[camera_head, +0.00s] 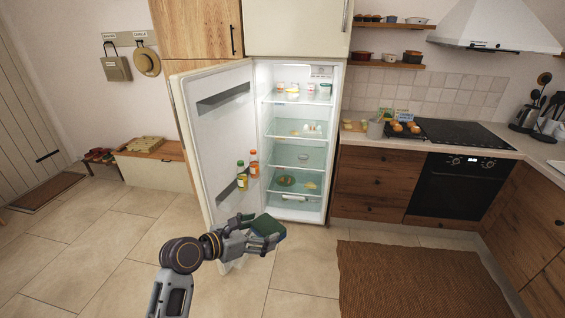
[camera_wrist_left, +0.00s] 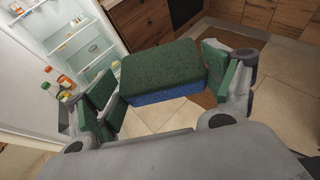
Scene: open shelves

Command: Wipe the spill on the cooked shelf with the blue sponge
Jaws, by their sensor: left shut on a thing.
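My left gripper (camera_head: 258,230) is shut on the blue sponge (camera_wrist_left: 160,88), which has a dark green scouring top and a blue lower side. In the left wrist view the sponge sits between the two green finger pads, and my left gripper (camera_wrist_left: 165,82) shows around it. The gripper is in front of the open fridge (camera_head: 298,140), below and outside its shelves. A dark brownish patch (camera_head: 286,181) shows on a low fridge shelf, but I cannot tell whether it is the spill. Shelf labels are too small to read. My right gripper is out of view.
The fridge door (camera_head: 220,130) stands open to the left, with bottles (camera_head: 242,175) in its rack. Food stands on several fridge shelves. A counter with drawers (camera_head: 372,180) is right of the fridge. A brown rug (camera_head: 410,280) lies on the floor, with clear tiles around it.

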